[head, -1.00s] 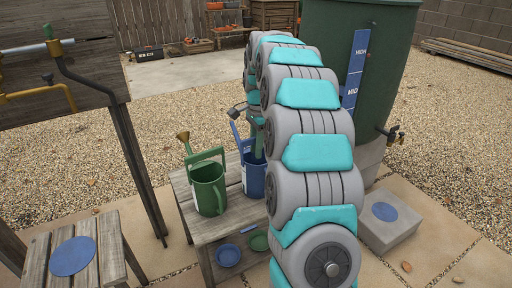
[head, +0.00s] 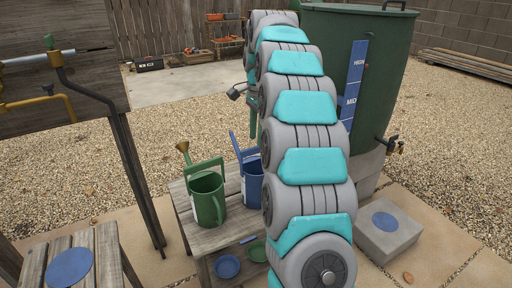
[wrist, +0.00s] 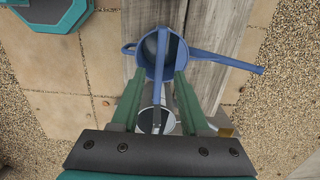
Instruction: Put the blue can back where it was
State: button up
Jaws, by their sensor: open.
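The blue can (head: 252,184) stands upright on the wooden bench (head: 211,238), just right of the green can (head: 207,198). My arm hides part of it in the head view. In the wrist view the blue can (wrist: 149,58) shows from above, its spout pointing right and its handle bar crossing the opening. My gripper (wrist: 160,76) is open, its green fingers apart on either side of the handle's line. In the head view my gripper is mostly hidden behind my arm, above the blue can.
A blue disc (head: 68,267) lies on the wooden stool at left, and another blue disc (head: 385,221) lies on the concrete block at right. A blue dish (head: 227,267) and a green dish (head: 257,251) sit on the bench's lower shelf. A green water barrel (head: 385,75) stands behind my arm.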

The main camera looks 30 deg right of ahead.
jog(key=shift+d+r+p, duration=0.1)
jog(key=shift+r+p, duration=0.2)
jog(key=shift+r, duration=1.65)
jog(key=shift+s+a, duration=0.3)
jog(key=s+a+f+n+g, duration=0.1)
jog(key=s+a+n, duration=0.45)
jog(key=s, duration=0.35)
jog(key=s+a+f+n, duration=0.2)
jog(key=s+a+n, duration=0.2)
jog(key=s+a, duration=0.35)
jog(key=s+a+f+n, duration=0.2)
jog(key=s+f+n, duration=0.2)
jog(key=s, duration=0.7)
jog(key=s+a+f+n, duration=0.1)
jog(key=s+f+n, duration=0.3)
jog(key=s+f, duration=0.3)
jog(key=s, duration=0.5)
jog(key=shift+s+a+g+h, duration=0.25)
jog(key=shift+a+g+h, duration=0.05)
jog(key=shift+a+g, duration=0.1)
